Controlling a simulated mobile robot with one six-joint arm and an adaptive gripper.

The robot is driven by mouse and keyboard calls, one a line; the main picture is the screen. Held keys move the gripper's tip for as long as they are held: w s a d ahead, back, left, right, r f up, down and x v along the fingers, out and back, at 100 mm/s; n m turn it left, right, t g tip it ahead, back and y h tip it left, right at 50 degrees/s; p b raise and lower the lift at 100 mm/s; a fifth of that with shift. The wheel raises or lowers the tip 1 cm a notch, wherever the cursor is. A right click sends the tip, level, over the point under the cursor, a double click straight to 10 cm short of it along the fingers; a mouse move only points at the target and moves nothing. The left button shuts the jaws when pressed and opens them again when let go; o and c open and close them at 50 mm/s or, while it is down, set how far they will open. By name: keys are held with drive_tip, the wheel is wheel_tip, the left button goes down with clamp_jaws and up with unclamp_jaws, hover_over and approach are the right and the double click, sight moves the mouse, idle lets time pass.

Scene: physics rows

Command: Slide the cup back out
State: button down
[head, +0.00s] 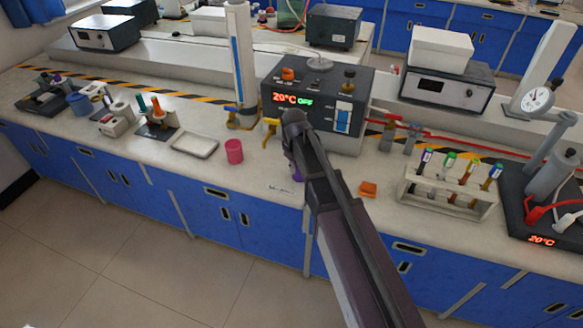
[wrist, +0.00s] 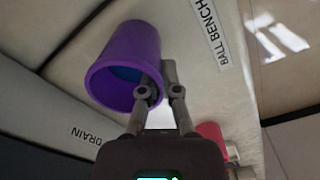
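A purple cup (wrist: 118,72) shows in the wrist view, its open mouth facing the camera and its inside dark blue. My gripper (wrist: 160,78) is at the right side of its rim. One finger reaches inside the mouth and the other lies along the outside, with the cup wall pinched between them. In the head view only a small purple piece of the cup (head: 296,174) shows beside my arm, near the bench's front edge; my arm hides the rest and the fingertips.
A pink cup (head: 234,151) and a pale tray (head: 195,146) stand left of my arm. The dark 20°C unit (head: 315,100) stands behind. An orange piece (head: 369,189) and a tube rack (head: 447,190) are on the right. A "BALL BENCH" label (wrist: 211,35) lies near the cup.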

drive_tip(key=shift+d, duration=0.2)
drive_tip(key=c, duration=0.7)
unclamp_jaws()
drive_tip(key=shift+r, duration=0.1)
